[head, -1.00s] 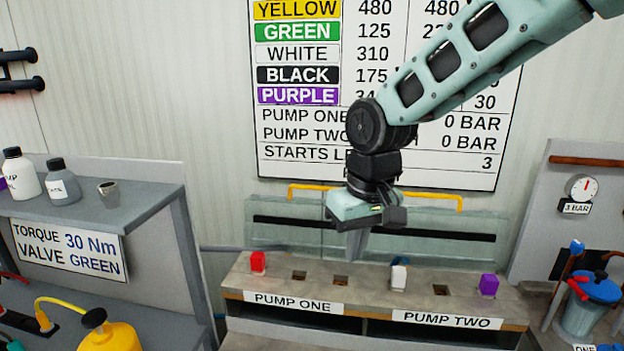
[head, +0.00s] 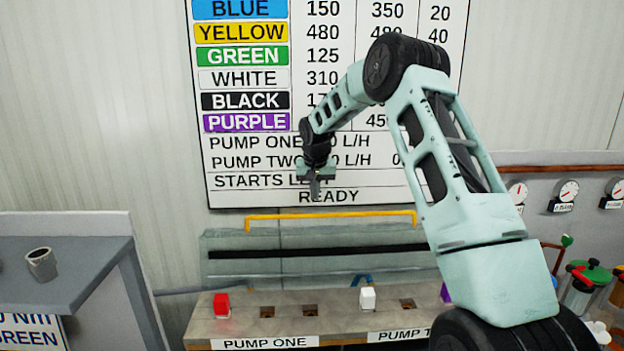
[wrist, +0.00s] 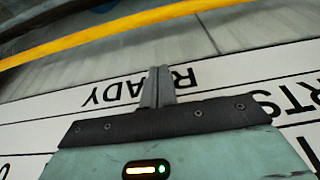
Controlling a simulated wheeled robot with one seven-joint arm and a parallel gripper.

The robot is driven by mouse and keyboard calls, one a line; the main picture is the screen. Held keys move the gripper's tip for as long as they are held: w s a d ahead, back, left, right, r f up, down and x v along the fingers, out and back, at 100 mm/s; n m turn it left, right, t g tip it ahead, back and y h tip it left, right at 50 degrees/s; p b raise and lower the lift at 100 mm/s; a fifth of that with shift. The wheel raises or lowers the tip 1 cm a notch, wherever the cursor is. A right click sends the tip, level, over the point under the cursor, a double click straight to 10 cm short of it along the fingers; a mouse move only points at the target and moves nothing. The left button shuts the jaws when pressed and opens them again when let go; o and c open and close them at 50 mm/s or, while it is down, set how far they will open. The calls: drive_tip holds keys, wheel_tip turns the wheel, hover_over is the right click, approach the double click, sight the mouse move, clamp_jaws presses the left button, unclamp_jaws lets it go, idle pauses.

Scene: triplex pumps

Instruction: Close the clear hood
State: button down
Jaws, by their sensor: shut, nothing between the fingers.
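The clear hood (head: 225,243) stands raised behind the pump bench, a see-through panel with a dark strip across it. Its yellow handle bar (head: 330,216) runs along its top edge. My gripper (head: 316,195) is shut and empty, fingers pointing down, and appears just above the bar in the head view, in front of the wall board. In the wrist view, my shut fingers (wrist: 157,80) show against the board's lettering, and the yellow bar (wrist: 130,30) crosses the top of the picture, apart from them.
The bench (head: 260,328) holds a red block (head: 221,305), a white block (head: 367,298) and a partly hidden purple one, among empty square holes. The wall board (head: 245,185) is behind my gripper. A grey shelf with a cup (head: 41,264) stands left; gauges and canisters are right.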

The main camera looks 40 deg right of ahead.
drive_tip(key=x, duration=0.1)
drive_tip(key=p+x, duration=0.2)
drive_tip(key=shift+s+a+f, duration=0.2)
drive_tip(key=shift+f, duration=0.15)
drive_tip(key=shift+s+a+p, duration=0.3)
drive_tip(key=shift+s+a, duration=0.2)
drive_tip(key=shift+s, duration=0.15)
drive_tip(key=shift+s+a+p, duration=0.3)
drive_tip(key=shift+s+a, duration=0.15)
drive_tip(key=shift+s, duration=0.25)
drive_tip(key=shift+b, duration=0.35)
